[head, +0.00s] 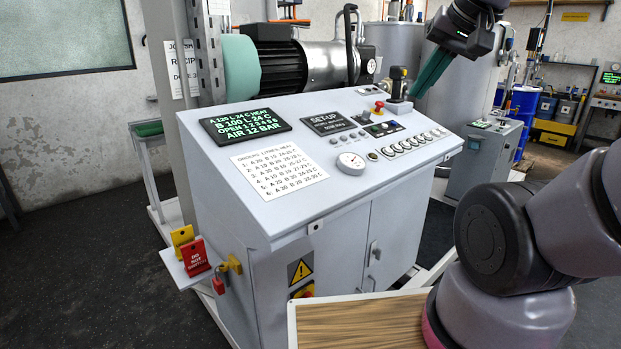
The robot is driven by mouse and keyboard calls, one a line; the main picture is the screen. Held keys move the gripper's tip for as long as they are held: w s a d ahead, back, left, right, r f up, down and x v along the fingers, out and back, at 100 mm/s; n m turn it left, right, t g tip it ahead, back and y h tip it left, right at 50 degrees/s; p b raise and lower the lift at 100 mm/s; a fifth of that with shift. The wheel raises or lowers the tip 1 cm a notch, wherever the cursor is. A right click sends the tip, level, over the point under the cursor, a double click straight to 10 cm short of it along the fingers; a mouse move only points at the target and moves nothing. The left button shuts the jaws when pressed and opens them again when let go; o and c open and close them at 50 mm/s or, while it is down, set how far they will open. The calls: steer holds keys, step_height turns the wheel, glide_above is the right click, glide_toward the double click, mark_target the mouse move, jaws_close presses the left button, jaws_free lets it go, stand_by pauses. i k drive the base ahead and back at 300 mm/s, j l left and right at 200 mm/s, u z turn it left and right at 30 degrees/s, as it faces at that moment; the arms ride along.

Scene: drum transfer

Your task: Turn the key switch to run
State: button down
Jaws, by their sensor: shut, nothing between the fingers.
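The grey control console (240,165) fills the middle of the head view. I cannot pick out the key switch for sure; a small dark round control (373,156) sits right of the white gauge (350,162), too small to read. A dark display (329,122) on the console top reads "SET-UP". My gripper (416,92) has green fingers, shut and empty, pointing down and left above the console's far right corner. It is beside a black joystick-like lever (398,84), and I cannot tell whether they touch.
A green-text screen (244,124) and a printed sheet (279,171) lie left. Red (195,257) and yellow tags (182,240) stand on a side shelf. A motor (278,62) stands behind.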

mark_target(366, 114)
steer(key=k+l+u, duration=0.1)
steer(key=k+l, duration=0.25)
steer(key=k+l+u, duration=0.1)
steer(key=k+l, duration=0.2)
steer(key=k, duration=0.2)
steer(key=i+l+u, duration=0.1)
steer(key=i+l, duration=0.15)
steer(key=i+l+u, duration=0.25)
steer(key=i+l, duration=0.25)
steer(key=i+l+u, duration=0.15)
steer(key=l, duration=0.25)
steer(key=i+l+u, duration=0.1)
steer(key=i+l, duration=0.15)
steer(key=i+l+u, duration=0.15)
steer(key=l, duration=0.25)
steer(key=i+l+u, duration=0.1)
steer(key=l, duration=0.3)
steer(key=i+l+u, duration=0.15)
steer(key=l, duration=0.25)
steer(key=i, duration=0.1)
